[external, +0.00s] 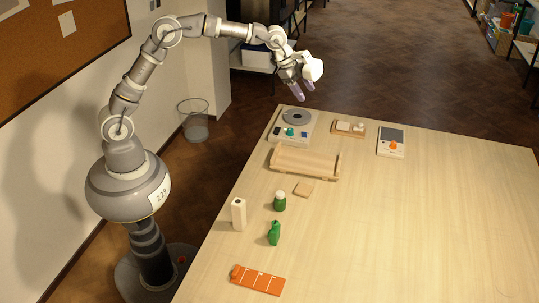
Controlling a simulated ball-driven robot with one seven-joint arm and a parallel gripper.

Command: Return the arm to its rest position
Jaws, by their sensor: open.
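My arm reaches from its base at the left, up and over toward the far left corner of the table (420,220). My gripper (303,96) is at the arm's end, pointing down, in the air near that corner. Its purple-tipped fingers are apart, and I see nothing held between them. It appears above and behind the grey device with a round plate (297,117), apart from it.
On the table are a wooden rack (305,163), a small wooden tile (303,190), a green jar (280,202), a green bottle (274,234), a cream block (238,214), an orange strip (257,280), a small tray (348,129) and a boxed device (391,142). The table's right side is clear.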

